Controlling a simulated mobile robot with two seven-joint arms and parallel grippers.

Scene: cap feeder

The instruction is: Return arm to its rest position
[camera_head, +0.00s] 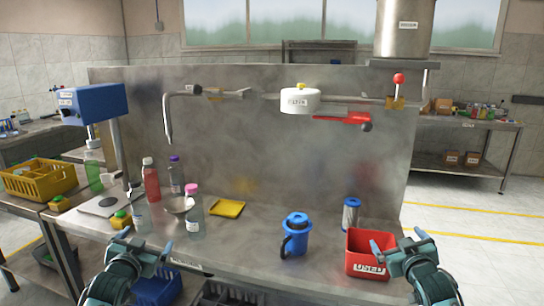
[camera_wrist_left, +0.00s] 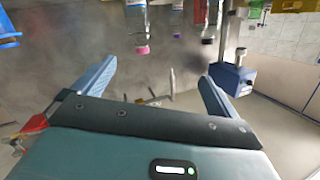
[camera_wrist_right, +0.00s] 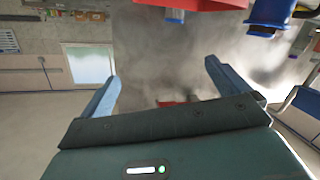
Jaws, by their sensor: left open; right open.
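My left gripper (camera_head: 148,240) is open at the front left edge of the metal workbench (camera_head: 265,254). It also shows open and empty in the left wrist view (camera_wrist_left: 158,72). My right gripper (camera_head: 400,240) is open at the front right, next to the red bin (camera_head: 369,264) marked with a label. Its fingers are apart and empty in the right wrist view (camera_wrist_right: 162,72). In the head view, one finger overlaps the bin's right side; I cannot tell whether they touch. Both forearms enter from the bottom of the head view.
A blue jug (camera_head: 296,234), a blue-capped container (camera_head: 350,214) and a yellow tray (camera_head: 227,208) stand on the bench. Bottles, one with a pink cap (camera_head: 194,214), stand behind my left gripper. A blue press (camera_head: 94,103) rises at left. The bench's front middle is clear.

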